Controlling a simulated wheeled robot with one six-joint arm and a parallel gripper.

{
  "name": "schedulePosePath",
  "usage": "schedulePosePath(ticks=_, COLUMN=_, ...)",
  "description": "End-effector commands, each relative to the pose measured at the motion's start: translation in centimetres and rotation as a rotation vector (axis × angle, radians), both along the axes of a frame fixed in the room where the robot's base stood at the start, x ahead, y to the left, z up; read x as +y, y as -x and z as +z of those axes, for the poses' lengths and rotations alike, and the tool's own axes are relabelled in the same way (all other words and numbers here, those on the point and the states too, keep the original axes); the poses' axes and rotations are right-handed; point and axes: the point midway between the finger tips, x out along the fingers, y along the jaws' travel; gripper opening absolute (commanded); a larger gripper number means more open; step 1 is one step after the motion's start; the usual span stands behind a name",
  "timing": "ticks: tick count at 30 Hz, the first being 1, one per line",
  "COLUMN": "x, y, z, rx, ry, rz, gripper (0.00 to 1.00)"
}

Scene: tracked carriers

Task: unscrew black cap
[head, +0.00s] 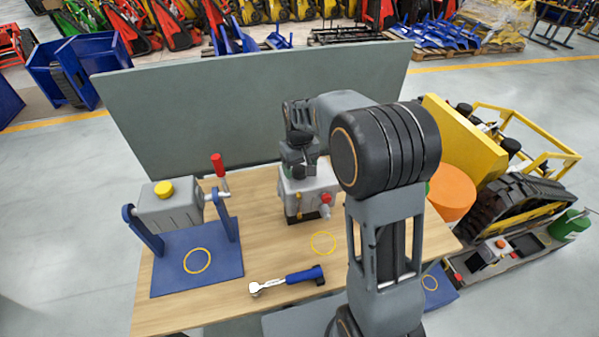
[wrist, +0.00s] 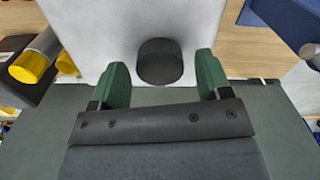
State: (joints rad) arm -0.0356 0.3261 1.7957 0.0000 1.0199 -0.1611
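The black cap (wrist: 160,64) is a short round cylinder on a pale grey face of the housing (wrist: 108,28) in the wrist view. My gripper (wrist: 162,77) has its two green fingers open, one to the left and one to the right of the cap. A gap shows on both sides, so neither finger touches it. In the head view my gripper (head: 298,166) is over the top of the grey housing (head: 318,192), which stands upright on the table. The cap is hidden there behind my gripper and arm.
A blue-handled tool (head: 290,278) lies near the front edge. A grey panel (head: 250,100) rises behind. A tracked carrier (head: 520,215) stands right.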

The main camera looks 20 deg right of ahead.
Motion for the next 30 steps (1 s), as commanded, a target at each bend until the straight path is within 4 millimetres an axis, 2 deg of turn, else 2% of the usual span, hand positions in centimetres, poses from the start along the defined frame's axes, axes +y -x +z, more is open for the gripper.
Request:
schedulePosePath(ticks=1, x=0.0, y=0.0, z=0.01, rx=0.0, ry=0.0, rz=0.0, gripper=0.66)
schedulePosePath(ticks=12, x=0.0, y=0.0, z=0.01, rx=0.0, ry=0.0, rz=0.003, gripper=0.32)
schedulePosePath(ticks=14, x=0.0, y=0.0, z=0.01, rx=0.0, ry=0.0, rz=0.023, gripper=0.32)
schedulePosePath(ticks=18, x=0.0, y=0.0, z=0.01, rx=0.0, ry=0.0, rz=0.171, gripper=0.32)
schedulePosePath(ticks=30, x=0.0, y=-0.01, z=0.44, rx=0.0, ry=0.0, rz=0.363, gripper=0.32)
